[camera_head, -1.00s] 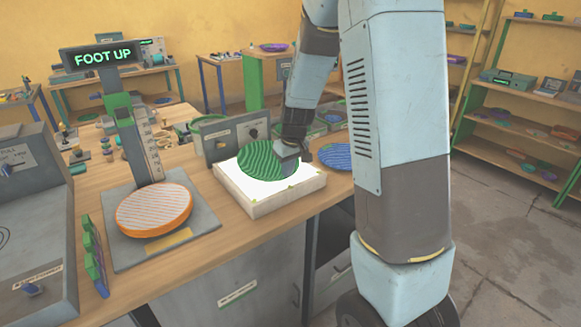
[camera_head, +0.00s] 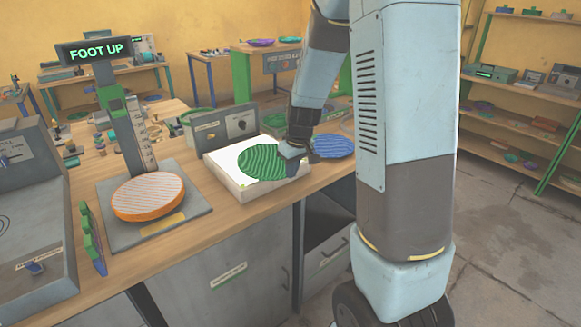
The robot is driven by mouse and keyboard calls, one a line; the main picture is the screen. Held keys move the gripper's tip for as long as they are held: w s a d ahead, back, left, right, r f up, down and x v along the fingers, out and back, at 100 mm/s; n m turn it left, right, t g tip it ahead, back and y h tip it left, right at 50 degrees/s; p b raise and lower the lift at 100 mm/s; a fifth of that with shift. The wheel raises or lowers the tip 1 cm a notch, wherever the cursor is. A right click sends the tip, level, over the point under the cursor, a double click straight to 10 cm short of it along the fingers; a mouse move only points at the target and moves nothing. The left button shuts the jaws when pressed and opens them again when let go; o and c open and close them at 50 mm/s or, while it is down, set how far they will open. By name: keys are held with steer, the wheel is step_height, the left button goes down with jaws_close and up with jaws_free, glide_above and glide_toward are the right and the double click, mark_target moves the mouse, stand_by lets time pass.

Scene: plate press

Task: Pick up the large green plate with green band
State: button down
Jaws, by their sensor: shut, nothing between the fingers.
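The large green plate (camera_head: 260,161), with wavy darker stripes, lies on the white lit top of a low box (camera_head: 222,158), towards the box's right side. It looks flat there. My gripper (camera_head: 291,156) is at the plate's right edge, low over the box's right side. It is shut with nothing between its fingers. The arm link and gripper body hide part of the plate's right rim, and I cannot tell whether the fingers touch it.
A blue striped plate (camera_head: 333,146) lies right of the box. An orange plate (camera_head: 148,196) sits on the grey press base (camera_head: 196,215) at left, under a "FOOT UP" sign (camera_head: 94,50). A grey control box (camera_head: 229,126) stands behind the lit box.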

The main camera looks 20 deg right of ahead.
steer(key=shift+d, duration=0.2)
steer(key=s+d+r, duration=0.1)
steer(key=s+d, duration=0.3)
steer(key=s, duration=0.7)
steer(key=shift+s+r, duration=0.2)
steer(key=shift+r, duration=0.05)
steer(key=c, duration=1.8)
jaws_free()
steer(key=shift+c, duration=0.2)
